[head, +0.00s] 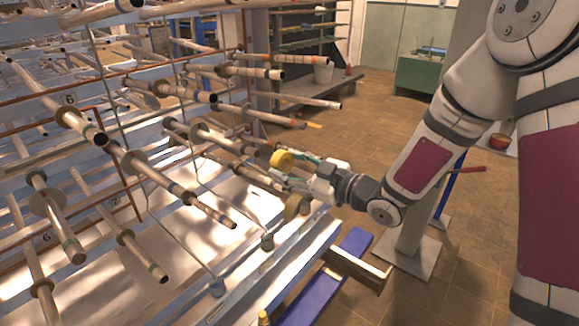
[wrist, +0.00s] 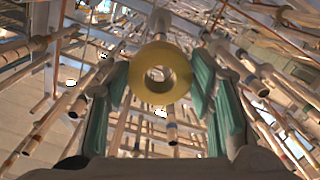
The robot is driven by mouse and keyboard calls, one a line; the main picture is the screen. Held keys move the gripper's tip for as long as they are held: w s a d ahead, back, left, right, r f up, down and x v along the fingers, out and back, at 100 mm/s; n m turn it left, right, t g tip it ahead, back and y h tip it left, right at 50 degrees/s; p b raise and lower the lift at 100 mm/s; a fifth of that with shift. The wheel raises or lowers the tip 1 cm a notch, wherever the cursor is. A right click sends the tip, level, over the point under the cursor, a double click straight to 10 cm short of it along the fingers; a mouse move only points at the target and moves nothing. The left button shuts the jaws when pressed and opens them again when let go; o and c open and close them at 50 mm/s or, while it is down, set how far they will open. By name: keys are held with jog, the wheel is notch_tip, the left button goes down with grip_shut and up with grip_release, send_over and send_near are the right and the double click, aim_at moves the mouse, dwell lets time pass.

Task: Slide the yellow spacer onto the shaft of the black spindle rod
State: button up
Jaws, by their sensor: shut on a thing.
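The yellow spacer (head: 282,161) is a thick ring held at the front of my gripper (head: 288,171), beside the rack of rods. In the wrist view, the spacer (wrist: 140,72) sits between the green finger pads of my gripper (wrist: 160,82), its round hole facing the camera. Something greyish shows through the hole. A rod (wrist: 160,19) rises just above and behind the ring. Several rods with dark ends point out of the rack, such as one near the spacer (head: 207,134). I cannot tell which one is the black spindle rod, nor whether the ring touches a rod.
Many banded rods (head: 215,213) jut toward the aisle around my gripper. A blue beam (head: 325,276) lies low in front. The tiled floor (head: 375,110) is open to the right behind.

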aim_at(258, 155)
jog(key=shift+b+x, duration=1.15)
jog(key=shift+x, duration=1.8)
jog(key=shift+b+x, duration=1.35)
jog(key=shift+x, duration=1.1)
jog(key=shift+b+x, duration=1.3)
jog(key=shift+x, duration=1.25)
jog(key=shift+b+x, duration=0.7)
jog(key=shift+x, duration=0.5)
jog(key=o, duration=1.2)
